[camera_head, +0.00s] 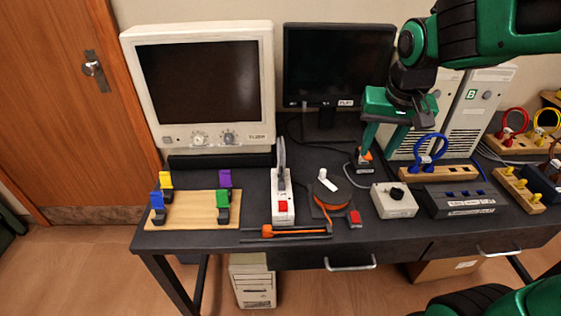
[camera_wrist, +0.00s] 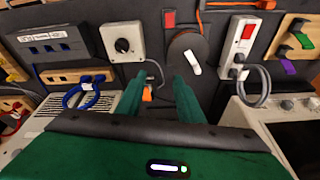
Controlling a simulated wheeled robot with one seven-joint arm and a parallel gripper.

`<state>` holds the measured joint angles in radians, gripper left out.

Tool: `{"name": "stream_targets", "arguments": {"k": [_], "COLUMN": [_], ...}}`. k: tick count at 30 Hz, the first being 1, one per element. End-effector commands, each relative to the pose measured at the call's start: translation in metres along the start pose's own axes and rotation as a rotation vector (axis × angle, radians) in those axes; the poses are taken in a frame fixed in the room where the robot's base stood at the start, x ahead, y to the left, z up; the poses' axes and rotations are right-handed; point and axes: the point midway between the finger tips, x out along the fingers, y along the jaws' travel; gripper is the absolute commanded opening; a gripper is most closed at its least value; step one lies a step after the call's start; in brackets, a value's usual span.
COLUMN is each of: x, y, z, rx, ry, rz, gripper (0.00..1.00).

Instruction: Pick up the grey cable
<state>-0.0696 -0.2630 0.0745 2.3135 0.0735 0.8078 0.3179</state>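My gripper (camera_head: 378,150) is open, its two green fingers apart and pointing down near the back of the desk, right of the dark monitor. In the wrist view my gripper (camera_wrist: 159,88) has no object clearly held between its fingers. A small black device with an orange part (camera_head: 365,158) sits by the left fingertip; it also shows in the wrist view (camera_wrist: 147,95). A thin grey cable (camera_head: 350,178) curves from near it toward the dial box. A thicker grey cable loop (camera_head: 281,153) rises from the white red-switch box, left of my gripper; it also shows in the wrist view (camera_wrist: 264,88).
A blue cable (camera_head: 428,137) on a wooden block and a beige tower (camera_head: 478,108) stand to the right. A grey dial box (camera_head: 394,200), an orange reel (camera_head: 329,198) and the red-switch box (camera_head: 283,207) lie in front. Two monitors stand behind.

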Motion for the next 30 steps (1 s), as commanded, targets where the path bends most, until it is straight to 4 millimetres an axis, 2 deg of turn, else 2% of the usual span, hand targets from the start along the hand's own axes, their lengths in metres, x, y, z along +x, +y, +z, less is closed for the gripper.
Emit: {"name": "stream_targets", "arguments": {"k": [1, 3, 6, 9, 14, 21, 30], "x": [0.001, -0.001, -0.005, -0.008, 0.000, 0.033, 0.055], "y": [-0.047, -0.100, -0.159, -0.194, -0.211, -0.218, -0.222], "z": [-0.010, -0.017, -0.017, -0.013, -0.012, -0.014, -0.016], "rx": [-0.055, -0.103, -0.149, -0.172, -0.181, -0.181, -0.181], "ry": [0.024, 0.053, 0.076, 0.086, 0.087, 0.086, 0.087], "rz": [-0.042, -0.097, -0.166, -0.208, -0.228, -0.226, -0.226], "gripper": [0.34, 0.34, 0.34, 0.34, 0.34, 0.34, 0.34]}}
